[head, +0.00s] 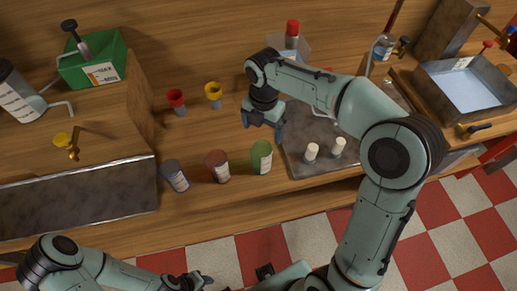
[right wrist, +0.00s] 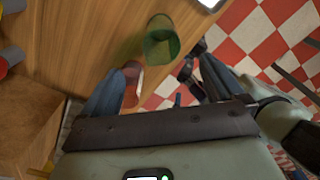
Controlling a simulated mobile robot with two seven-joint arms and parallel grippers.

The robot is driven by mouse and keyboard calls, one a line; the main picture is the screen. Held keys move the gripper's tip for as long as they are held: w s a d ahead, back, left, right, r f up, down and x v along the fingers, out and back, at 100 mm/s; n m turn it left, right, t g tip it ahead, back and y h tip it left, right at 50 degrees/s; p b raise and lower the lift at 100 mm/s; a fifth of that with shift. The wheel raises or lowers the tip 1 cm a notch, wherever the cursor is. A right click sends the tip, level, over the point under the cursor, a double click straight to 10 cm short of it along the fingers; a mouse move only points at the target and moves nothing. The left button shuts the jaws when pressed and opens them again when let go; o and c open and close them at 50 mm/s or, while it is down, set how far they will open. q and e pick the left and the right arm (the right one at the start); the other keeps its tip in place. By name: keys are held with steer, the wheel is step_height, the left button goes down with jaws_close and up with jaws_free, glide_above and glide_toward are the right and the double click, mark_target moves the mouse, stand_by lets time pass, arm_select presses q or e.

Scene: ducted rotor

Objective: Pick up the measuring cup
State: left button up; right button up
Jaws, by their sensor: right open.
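No thing is clearly recognisable as a measuring cup. The closest cup-like thing is a green container (head: 261,157) with a pale label, upright near the table's front edge; in the right wrist view (right wrist: 162,42) it looks hollow and see-through. A red container (head: 218,167) and a dark blue one (head: 175,176) stand left of it. My right gripper (head: 265,128) is open and empty, just behind the green container and apart from it. It also shows in the right wrist view (right wrist: 160,88). My left gripper (head: 200,281) is low at the bottom edge, its opening unclear.
Red (head: 176,101) and yellow (head: 213,94) funnel-like pieces stand behind the containers. A metal plate (head: 300,168) with two white pegs lies to the right. A green box (head: 96,68) is at the back left, and a grey tray (head: 468,107) at the far right.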

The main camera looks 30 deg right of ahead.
mark_target(262, 148)
steer(key=f, duration=0.4)
steer(key=s+f, duration=0.1)
steer(key=f, duration=0.1)
steer(key=shift+f+b, duration=0.2)
steer(key=shift+b, duration=0.2)
steer(key=shift+w+f, duration=0.15)
steer(key=shift+f, duration=1.4)
steer(key=shift+w+f, duration=0.15)
steer(key=shift+f, duration=1.35)
steer(key=shift+a, duration=0.1)
steer(key=c, duration=1.1)
